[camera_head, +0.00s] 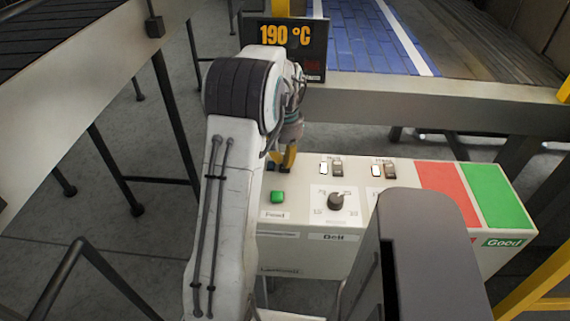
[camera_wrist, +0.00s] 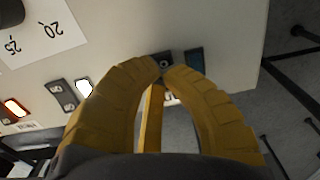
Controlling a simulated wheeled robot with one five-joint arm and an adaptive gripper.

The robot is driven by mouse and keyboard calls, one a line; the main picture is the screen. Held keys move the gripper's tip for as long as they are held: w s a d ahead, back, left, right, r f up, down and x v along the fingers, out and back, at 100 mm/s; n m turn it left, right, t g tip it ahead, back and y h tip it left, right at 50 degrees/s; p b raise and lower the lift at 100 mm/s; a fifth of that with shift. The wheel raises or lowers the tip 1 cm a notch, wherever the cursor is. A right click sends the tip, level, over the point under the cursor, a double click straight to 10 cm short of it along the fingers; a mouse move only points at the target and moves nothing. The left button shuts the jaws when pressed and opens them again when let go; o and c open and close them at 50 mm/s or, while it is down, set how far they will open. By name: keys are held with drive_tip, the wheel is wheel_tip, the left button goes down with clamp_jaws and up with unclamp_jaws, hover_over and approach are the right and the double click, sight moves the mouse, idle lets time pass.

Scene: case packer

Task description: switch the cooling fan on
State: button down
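My gripper (camera_wrist: 162,76) has yellow fingers that arch together, tips meeting, with nothing seen between them. In the head view my gripper (camera_head: 284,162) points down at the back left of the cream control panel (camera_head: 300,243). In the wrist view the tips overlap the near edge of a dark switch (camera_wrist: 165,60); I cannot tell whether they touch it. A dark blue, unlit lamp (camera_wrist: 195,60) sits beside that switch. A second switch (camera_head: 337,169) has a white lit lamp (camera_head: 323,168). A third switch (camera_head: 390,169) has a lit lamp (camera_head: 376,170), orange in the wrist view (camera_wrist: 15,107). Fan labels are not readable.
A green button (camera_head: 277,197) and a black dial (camera_head: 336,201) are on the panel front. Red (camera_head: 447,186) and green (camera_head: 497,195) areas lie at its right. A 190 °C display (camera_head: 287,42) stands behind. Conveyors flank the panel at left (camera_head: 95,85) and behind (camera_head: 430,105).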

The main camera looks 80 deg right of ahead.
drive_tip(key=shift+f+b, duration=0.8)
drive_tip(key=shift+f, duration=0.35)
idle(0.6)
drive_tip(key=shift+r, duration=0.15)
drive_tip(key=shift+r+p, duration=3)
drive_tip(key=shift+r, duration=0.4)
